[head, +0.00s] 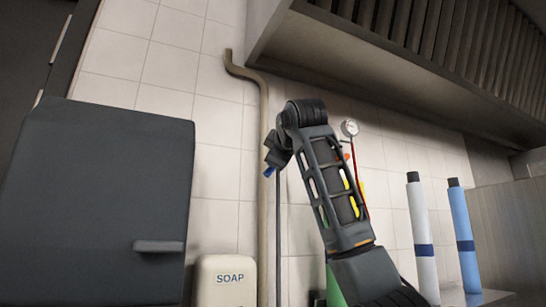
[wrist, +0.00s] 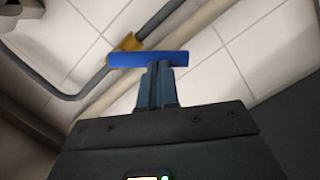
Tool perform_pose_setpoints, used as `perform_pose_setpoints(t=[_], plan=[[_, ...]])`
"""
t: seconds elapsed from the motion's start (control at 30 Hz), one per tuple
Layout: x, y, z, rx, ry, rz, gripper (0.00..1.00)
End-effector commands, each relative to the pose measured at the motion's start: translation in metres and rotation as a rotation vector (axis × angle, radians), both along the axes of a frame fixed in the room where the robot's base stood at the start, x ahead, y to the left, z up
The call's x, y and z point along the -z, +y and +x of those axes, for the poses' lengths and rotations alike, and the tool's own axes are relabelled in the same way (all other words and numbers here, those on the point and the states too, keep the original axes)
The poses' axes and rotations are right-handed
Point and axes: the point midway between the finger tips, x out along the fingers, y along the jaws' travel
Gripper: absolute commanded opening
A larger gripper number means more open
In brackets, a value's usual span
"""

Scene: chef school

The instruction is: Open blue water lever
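The blue water lever (wrist: 130,59) is a flat blue bar lying across the upper middle of the wrist view. It sits at a brass-coloured fitting (wrist: 128,43) on a thin grey pipe. My gripper (wrist: 158,68) points at the bar, with its two fingers close together and their tips at the bar's near edge, right of its left end. I see no clear gap between the fingers, and I cannot tell whether they touch the bar. In the head view a small blue piece of the lever (head: 269,172) shows just below my gripper (head: 272,157); the rest is hidden.
A beige pipe (head: 263,200) runs down the tiled wall beside the lever. A soap dispenser (head: 226,280) is below left, near a dark grey cabinet (head: 95,200). A metal hood (head: 400,70) overhangs at upper right. A gauge (head: 350,128) and two rolls stand right of my arm.

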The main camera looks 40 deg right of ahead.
Motion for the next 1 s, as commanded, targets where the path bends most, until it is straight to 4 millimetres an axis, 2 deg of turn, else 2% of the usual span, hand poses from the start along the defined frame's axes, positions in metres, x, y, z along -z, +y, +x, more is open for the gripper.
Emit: perform_pose_setpoints(t=[0.57, 1.0], plan=[[0.017, -0.02, -0.005, 0.003, 0.115, -0.387, 0.0], [0.011, -0.013, 0.001, -0.001, 0.112, -0.384, 0.0]])
